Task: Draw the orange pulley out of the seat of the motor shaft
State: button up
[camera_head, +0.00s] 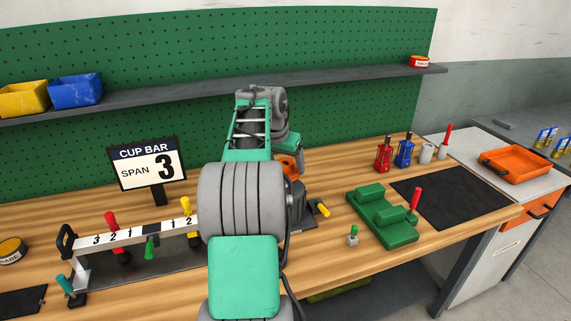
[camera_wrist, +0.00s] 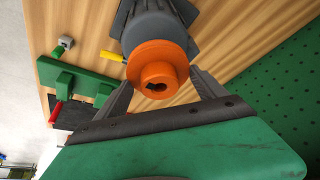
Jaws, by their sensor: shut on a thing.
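The orange pulley (camera_wrist: 157,68) shows its round face and dark centre bore in the wrist view, with a wider flange behind a narrower hub. My gripper (camera_wrist: 160,82) has one dark finger on each side of the pulley and is shut on it. The grey motor (camera_wrist: 150,22) with its finned body lies directly behind the pulley, in line with it. The shaft is hidden, so I cannot tell how deep the pulley sits. In the head view the orange pulley (camera_head: 291,165) shows partly beside my arm, above the dark motor base (camera_head: 297,195). My fingers are hidden there.
A yellow-handled part (camera_head: 319,207) stands close right of the motor. The numbered cup bar (camera_head: 130,235) stands left, with a shelf (camera_head: 200,89) behind.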

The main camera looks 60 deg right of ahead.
jog(key=shift+r+p, duration=0.75)
jog(key=shift+r, duration=0.3)
notch_tip(320, 180, up, 4)
jog(key=p, duration=0.4)
jog(key=shift+r, duration=0.1)
